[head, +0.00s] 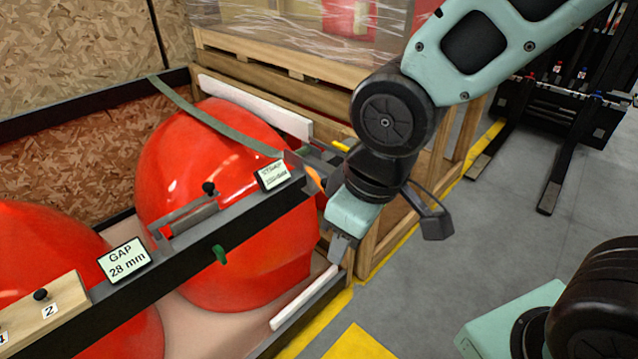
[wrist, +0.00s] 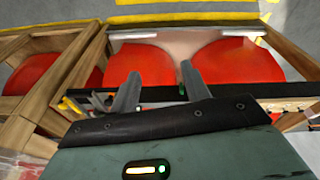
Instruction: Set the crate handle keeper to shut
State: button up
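My gripper (head: 340,246) hangs beside the right end of the dark crossbar (head: 185,262). In the wrist view its two grey fingers (wrist: 161,72) stand apart with nothing between them, over the bar and the red nosecones. I cannot tell for sure which part is the crate handle keeper. A small green tab (head: 219,254) hangs from the bar's front; a green piece also shows at the bar in the wrist view (wrist: 183,89). A yellow piece (head: 340,146) shows behind my wrist, and yellow parts (wrist: 69,105) show at left in the wrist view. My wrist hides part of the bar's end.
Red nosecones (head: 205,160) sit in the crate, crossed by a grey-green strap (head: 215,118). A "GAP 28 mm" sign (head: 124,261) and another sign (head: 273,176) stand on the bar. A wooden crate (head: 440,165) stands behind my wrist. The grey floor (head: 490,240) at right is mostly clear.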

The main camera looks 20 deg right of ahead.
jog(key=w+d+f+t+y+b, duration=0.1)
jog(key=w+d+f+t+b, duration=0.15)
jog(key=w, duration=0.45)
jog(key=w+d+f+t+y+b, duration=0.1)
jog(key=w+d+f+t+b, duration=0.1)
jog(key=w+d+f, duration=0.35)
jog(key=n+t+y+b, duration=0.2)
jog(key=t+y+b, duration=0.2)
jog(key=y+b, duration=0.25)
send_near(319, 179)
jog(key=s+d+f, duration=0.2)
jog(key=s+d+r+y+b, duration=0.2)
jog(key=s+d+y, duration=0.2)
jog(key=s+y, duration=0.1)
jog(key=shift+n, duration=0.4)
jog(key=x, duration=1.1)
jog(key=p+x, duration=0.1)
jog(key=x, duration=0.5)
jog(key=shift+w+f, duration=0.3)
jog(key=shift+w, duration=0.05)
jog(key=shift+d, duration=0.1)
grip_shut()
